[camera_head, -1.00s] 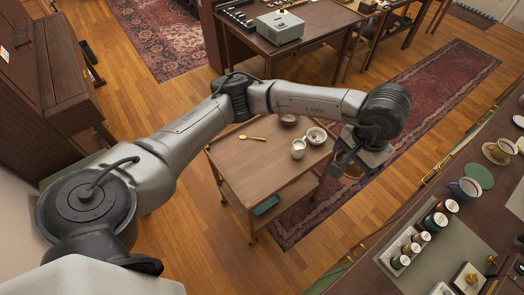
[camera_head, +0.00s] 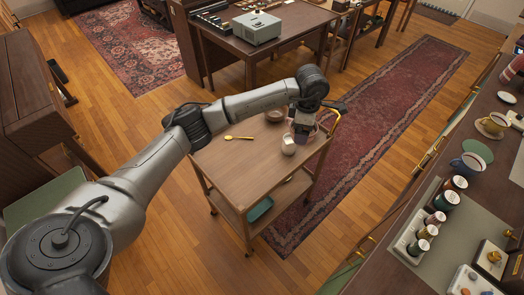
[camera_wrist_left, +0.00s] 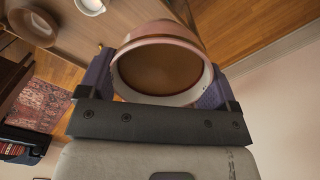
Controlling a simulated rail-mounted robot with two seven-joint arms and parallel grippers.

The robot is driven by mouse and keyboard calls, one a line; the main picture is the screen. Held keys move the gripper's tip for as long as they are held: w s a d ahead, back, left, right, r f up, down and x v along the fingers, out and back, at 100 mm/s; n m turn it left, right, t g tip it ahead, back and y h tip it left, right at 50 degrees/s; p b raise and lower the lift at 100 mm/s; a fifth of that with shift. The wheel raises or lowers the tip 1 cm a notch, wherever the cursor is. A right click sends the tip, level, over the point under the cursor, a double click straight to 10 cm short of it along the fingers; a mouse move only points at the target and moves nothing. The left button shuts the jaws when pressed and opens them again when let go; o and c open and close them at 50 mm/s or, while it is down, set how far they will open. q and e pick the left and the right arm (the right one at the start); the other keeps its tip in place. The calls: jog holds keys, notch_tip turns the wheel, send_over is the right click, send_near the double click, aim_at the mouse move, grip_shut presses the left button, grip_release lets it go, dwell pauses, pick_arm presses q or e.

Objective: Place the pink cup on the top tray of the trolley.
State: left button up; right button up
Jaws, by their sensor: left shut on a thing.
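The pink cup (camera_wrist_left: 160,68) fills the middle of the left wrist view, its round mouth with a pale rim facing the camera and brown inside. My left gripper (camera_wrist_left: 154,82) is shut on it, with one finger on each side. In the head view my left gripper (camera_head: 303,130) is over the right end of the wooden trolley (camera_head: 240,175), and the cup is mostly hidden by the gripper. Whether the cup touches the top tray I cannot tell. My right gripper is not in view.
On the trolley's top tray are a gold spoon (camera_head: 238,138), a small brown bowl (camera_head: 275,115) and a white jug (camera_head: 288,146) close to my gripper. The tray's front left part is bare. A teal item (camera_head: 260,209) lies on the lower shelf. A crowded counter (camera_head: 487,120) stands at right.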

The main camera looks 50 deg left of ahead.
pick_arm(q)
jog(key=a+f+n+b, duration=0.4)
jog(key=a+f+n, duration=0.4)
jog(key=f+n, duration=0.1)
jog(key=n+b, duration=0.4)
jog(key=n, duration=0.4)
send_near(244, 169)
jog(key=shift+a+f+b, duration=0.1)
jog(key=shift+f+b, duration=0.45)
jog(key=shift+f, duration=1.4)
jog(key=shift+f, duration=0.1)
jog(key=o, duration=0.8)
